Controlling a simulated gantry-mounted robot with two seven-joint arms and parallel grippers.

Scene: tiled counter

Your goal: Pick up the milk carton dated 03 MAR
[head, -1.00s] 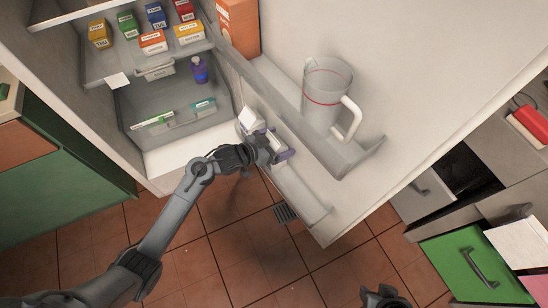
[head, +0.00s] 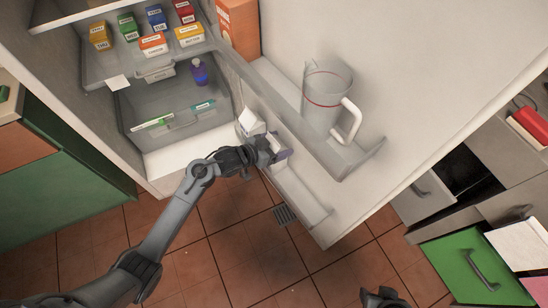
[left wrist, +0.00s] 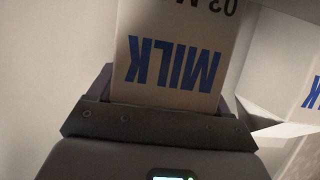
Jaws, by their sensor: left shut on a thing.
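In the left wrist view a white milk carton (left wrist: 171,45) with blue MILK lettering, upside down in this view, is between the jaws of my left gripper (left wrist: 165,98). Black print reading "03 M" shows at the top edge, and the rest is cut off. My left gripper (head: 277,151) is shut on this carton at the lower door shelf in the head view, where the gripper largely hides it. A second white carton (left wrist: 288,65) with blue letters stands close beside it on the right. My right gripper (head: 384,298) shows only partly at the bottom edge, its jaws unclear.
The open fridge door has a shelf above with a clear jug (head: 328,95) and an orange box (head: 238,28). The door bin's front wall (head: 306,197) runs close to the gripper. Small boxes and a purple bottle (head: 199,72) stand inside the fridge. An open green drawer (head: 463,266) is at right.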

